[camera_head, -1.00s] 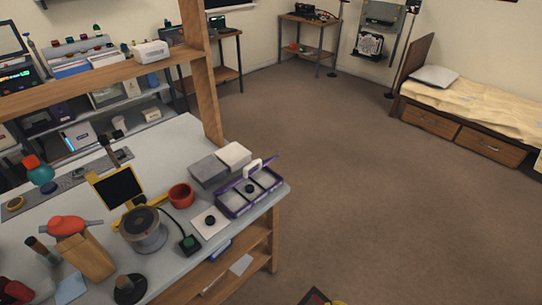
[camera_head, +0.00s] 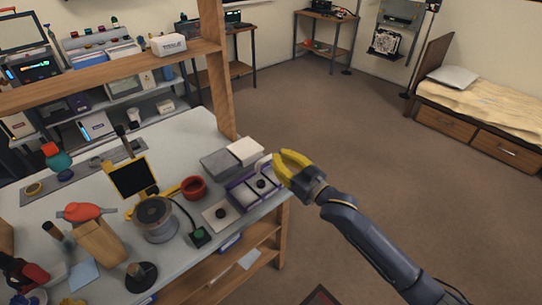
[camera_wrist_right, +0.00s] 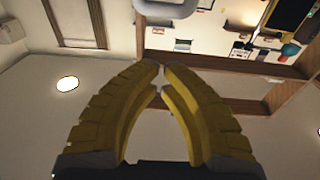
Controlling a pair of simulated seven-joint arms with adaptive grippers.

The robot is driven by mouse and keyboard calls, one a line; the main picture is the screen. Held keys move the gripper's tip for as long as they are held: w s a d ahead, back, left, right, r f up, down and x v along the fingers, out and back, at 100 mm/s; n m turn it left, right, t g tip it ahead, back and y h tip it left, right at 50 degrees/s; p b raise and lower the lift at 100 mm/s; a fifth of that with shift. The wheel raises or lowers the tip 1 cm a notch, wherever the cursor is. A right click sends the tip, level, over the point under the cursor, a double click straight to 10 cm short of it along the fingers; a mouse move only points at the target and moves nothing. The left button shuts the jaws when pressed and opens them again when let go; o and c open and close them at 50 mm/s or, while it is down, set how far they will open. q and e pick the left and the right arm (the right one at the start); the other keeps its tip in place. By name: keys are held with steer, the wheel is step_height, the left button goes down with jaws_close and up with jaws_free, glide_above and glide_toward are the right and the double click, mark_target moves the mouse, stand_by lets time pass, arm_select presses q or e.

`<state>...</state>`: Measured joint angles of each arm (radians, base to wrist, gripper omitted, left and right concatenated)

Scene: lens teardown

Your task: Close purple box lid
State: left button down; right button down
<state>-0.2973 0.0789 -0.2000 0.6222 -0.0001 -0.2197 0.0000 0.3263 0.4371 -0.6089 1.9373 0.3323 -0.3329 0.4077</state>
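The purple box (camera_head: 241,203) sits at the table's right corner in the head view, with pale compartments and a small black round part showing inside. Its lid was seen raised on the far side a second ago; now my right gripper hides most of it. My right gripper (camera_head: 277,158) is over the box's far right edge, its yellow fingertips almost together with nothing between them. In the right wrist view the fingertips (camera_wrist_right: 162,67) nearly meet, and a pale grey handle (camera_wrist_right: 168,10) lies beyond them, apart. A yellow tip (camera_head: 72,301) at the bottom left may be my left gripper.
Grey and white blocks (camera_head: 228,158) stand behind the box. A red cup (camera_head: 193,188), a white pad (camera_head: 217,215) with a black part and a green button (camera_head: 199,236) are to its left.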

mark_target(266, 161)
steer(key=x, duration=0.2)
steer(key=f+x, duration=0.1)
steer(key=x, duration=0.5)
steer(key=shift+w+a+f, duration=0.15)
steer(key=shift+a+f, duration=0.1)
steer(key=shift+s+d+f, duration=0.2)
steer(key=shift+f, duration=0.2)
steer(key=shift+s+d+f, duration=0.15)
steer(key=shift+s+f, duration=0.1)
steer(key=shift+f, duration=0.15)
steer(key=shift+s+d+f, duration=0.1)
steer(key=shift+s+d+f+t+y, duration=0.2)
steer(key=shift+s+t+y, duration=0.1)
steer(key=shift+t, duration=0.2)
